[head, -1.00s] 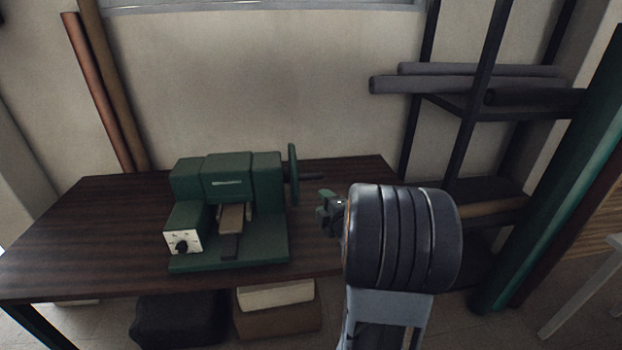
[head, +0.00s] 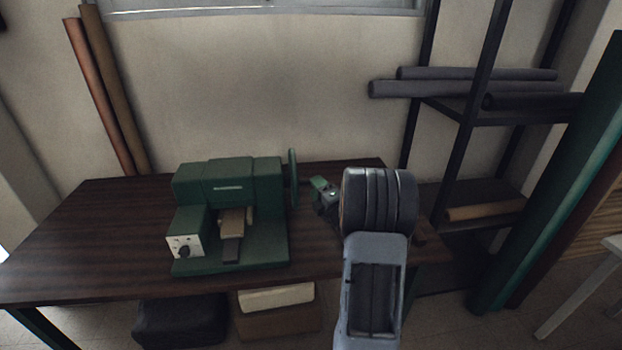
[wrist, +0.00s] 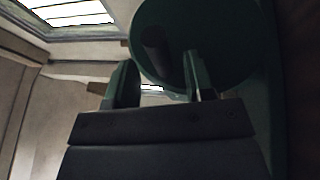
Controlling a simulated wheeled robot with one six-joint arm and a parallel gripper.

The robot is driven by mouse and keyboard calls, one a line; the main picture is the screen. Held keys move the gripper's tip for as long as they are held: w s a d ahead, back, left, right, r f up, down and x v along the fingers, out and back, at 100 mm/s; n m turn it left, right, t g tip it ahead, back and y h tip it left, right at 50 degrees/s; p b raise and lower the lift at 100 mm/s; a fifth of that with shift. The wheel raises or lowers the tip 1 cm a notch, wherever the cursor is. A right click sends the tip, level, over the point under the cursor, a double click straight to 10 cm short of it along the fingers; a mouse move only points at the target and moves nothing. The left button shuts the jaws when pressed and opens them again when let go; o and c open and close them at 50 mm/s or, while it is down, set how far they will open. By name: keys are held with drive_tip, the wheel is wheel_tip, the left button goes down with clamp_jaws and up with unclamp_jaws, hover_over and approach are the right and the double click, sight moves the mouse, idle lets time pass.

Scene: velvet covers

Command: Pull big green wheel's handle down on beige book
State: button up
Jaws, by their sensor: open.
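The green machine (head: 228,185) stands on the dark wooden table. Its big green wheel (head: 293,178) is on the right side, seen nearly edge-on. A beige-brown book (head: 235,222) lies on the machine's bed under its body. My gripper (head: 318,190) is just right of the wheel, open. In the wrist view the wheel (wrist: 220,35) fills the upper right. Its dark handle (wrist: 154,45) sticks out toward the camera, between the lines of the two open fingers (wrist: 160,82). I cannot tell whether they touch it. In the head view the handle is not distinguishable near my gripper.
A white dial panel (head: 185,246) is on the machine's front left. A shelf rack with grey rolls (head: 475,80) stands to the right. Two long rolls (head: 105,100) lean on the wall at left. The table's left part is clear.

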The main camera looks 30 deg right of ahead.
drive_tip(key=shift+w+r+p, duration=0.2)
drive_tip(key=shift+w, duration=0.75)
drive_tip(key=shift+w+r+p, duration=0.15)
drive_tip(key=shift+w, duration=0.75)
drive_tip(key=shift+d, duration=0.1)
drive_tip(key=shift+c, duration=0.5)
clamp_jaws()
